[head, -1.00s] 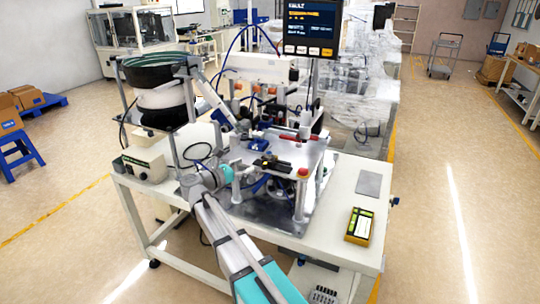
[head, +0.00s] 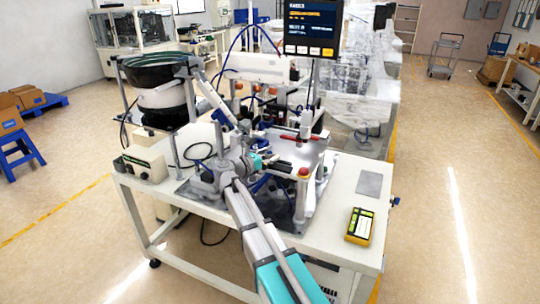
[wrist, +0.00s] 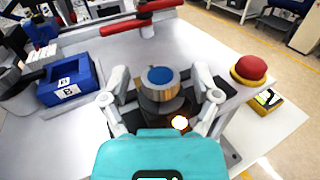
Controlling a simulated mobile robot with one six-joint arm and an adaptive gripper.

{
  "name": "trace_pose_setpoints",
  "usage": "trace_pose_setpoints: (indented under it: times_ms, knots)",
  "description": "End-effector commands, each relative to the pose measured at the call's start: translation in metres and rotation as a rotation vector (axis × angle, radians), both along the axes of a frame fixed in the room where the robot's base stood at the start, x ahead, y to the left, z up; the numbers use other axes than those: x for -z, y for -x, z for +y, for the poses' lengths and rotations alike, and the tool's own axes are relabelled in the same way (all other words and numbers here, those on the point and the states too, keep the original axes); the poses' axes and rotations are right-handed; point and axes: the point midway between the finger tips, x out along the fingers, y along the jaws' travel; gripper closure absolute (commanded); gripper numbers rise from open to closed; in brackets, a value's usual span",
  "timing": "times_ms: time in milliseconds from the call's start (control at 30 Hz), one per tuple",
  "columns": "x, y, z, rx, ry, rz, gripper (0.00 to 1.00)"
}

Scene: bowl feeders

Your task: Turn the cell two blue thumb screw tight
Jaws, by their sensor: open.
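The blue thumb screw (wrist: 161,76), a round metal knob with a blue top, stands upright in the middle of the wrist view. My gripper (wrist: 159,82) is open, with one finger to the left of the knob and one to the right. Gaps show between the fingers and the knob, so they look apart from it. In the head view my gripper (head: 262,163) is over the left part of the fixture plate (head: 310,155), and the thumb screw cannot be made out there.
A blue bin (wrist: 70,82) lies left of the gripper. A red emergency button (wrist: 250,68) stands close on the right. A red-handled clamp (wrist: 150,12) lies beyond the knob. The bowl feeder (head: 155,85) and a screen (head: 312,28) stand behind. A yellow device (head: 360,225) lies at the table's right.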

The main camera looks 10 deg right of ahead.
Motion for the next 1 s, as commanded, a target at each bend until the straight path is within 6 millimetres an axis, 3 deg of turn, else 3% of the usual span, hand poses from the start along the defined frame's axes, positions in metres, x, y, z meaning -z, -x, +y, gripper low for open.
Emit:
trace_pose_setpoints:
  times_ms: [233,600,667,1000]
  knots:
    - [0.0000,0.0000,-0.0007,0.000,0.000,0.000,0.23]
    - [0.0000,-0.0001,-0.0012,0.001,0.000,0.000,0.91]
    - [-0.0001,-0.0002,-0.0012,0.001,0.000,0.000,1.00]
    - [-0.0002,-0.0028,-0.0012,0.075,0.001,0.000,1.00]
